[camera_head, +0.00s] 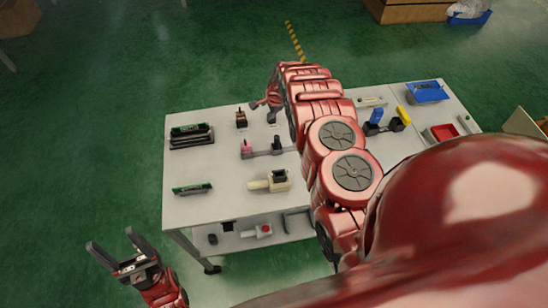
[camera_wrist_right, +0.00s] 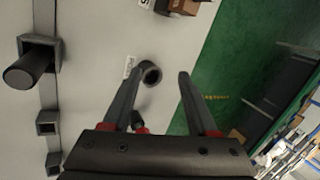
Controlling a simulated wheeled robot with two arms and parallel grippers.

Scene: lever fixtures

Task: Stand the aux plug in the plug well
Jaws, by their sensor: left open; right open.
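A dark round ring (camera_wrist_right: 151,73), which looks like the plug well, stands on the white tabletop beside a small label in the right wrist view. It looks empty. My right gripper (camera_wrist_right: 157,90) is open above the table, with the ring showing between its fingers. In the head view the right gripper (camera_head: 263,105) is near the table's far side. A small black-and-red piece (camera_wrist_right: 138,120) shows between the fingers, partly hidden by the palm; I cannot tell whether it is the aux plug. My left gripper (camera_head: 112,240) is open and empty, off the table's front left.
A black cylinder (camera_wrist_right: 27,70) sits in a square socket on a rail, with empty sockets along it. A brown block (camera_head: 241,119) stands left of the right gripper. A pink-and-black lever fixture (camera_head: 262,152) is nearer. My right arm hides the table's middle.

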